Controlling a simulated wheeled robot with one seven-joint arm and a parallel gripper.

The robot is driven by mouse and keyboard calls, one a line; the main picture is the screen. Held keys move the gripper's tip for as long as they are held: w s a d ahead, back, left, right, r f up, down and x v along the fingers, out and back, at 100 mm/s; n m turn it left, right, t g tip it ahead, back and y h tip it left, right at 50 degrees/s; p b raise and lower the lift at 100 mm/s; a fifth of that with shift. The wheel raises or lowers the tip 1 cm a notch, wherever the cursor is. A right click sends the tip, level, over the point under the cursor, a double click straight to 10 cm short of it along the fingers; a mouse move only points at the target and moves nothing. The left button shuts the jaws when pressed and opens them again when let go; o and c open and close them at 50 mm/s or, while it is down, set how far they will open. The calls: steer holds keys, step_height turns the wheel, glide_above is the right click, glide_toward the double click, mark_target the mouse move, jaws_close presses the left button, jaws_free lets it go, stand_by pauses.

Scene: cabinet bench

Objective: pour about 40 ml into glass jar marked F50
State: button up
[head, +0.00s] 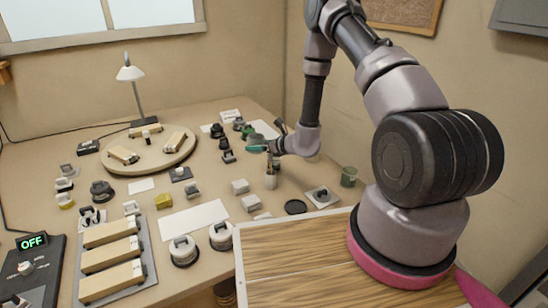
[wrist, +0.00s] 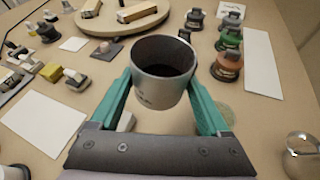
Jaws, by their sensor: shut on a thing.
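My gripper (wrist: 162,82) is shut on a grey metal-looking cup (wrist: 158,92), with a teal finger on each side of it. The cup is close to upright, its mouth toward the camera; its inside is dark, and I cannot tell the liquid level. In the head view my gripper (head: 259,149) is over the right part of the bench. A pale round shape shows beside the right finger in the wrist view, partly hidden. No F50 mark is readable, so I cannot tell which jar bears it.
A round wooden turntable (head: 150,160) with blocks is at the back left. Several dark-based jars and small blocks crowd the bench. A white sheet (head: 192,221) lies bare at the front. A tray (head: 146,256) of wooden blocks and a display reading OFF (head: 32,242) are front left.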

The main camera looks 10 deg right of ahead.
steer(key=shift+s+a+r+n+h, duration=0.2)
steer(key=shift+a+r+n+h, duration=0.1)
steer(key=shift+n+h, duration=0.1)
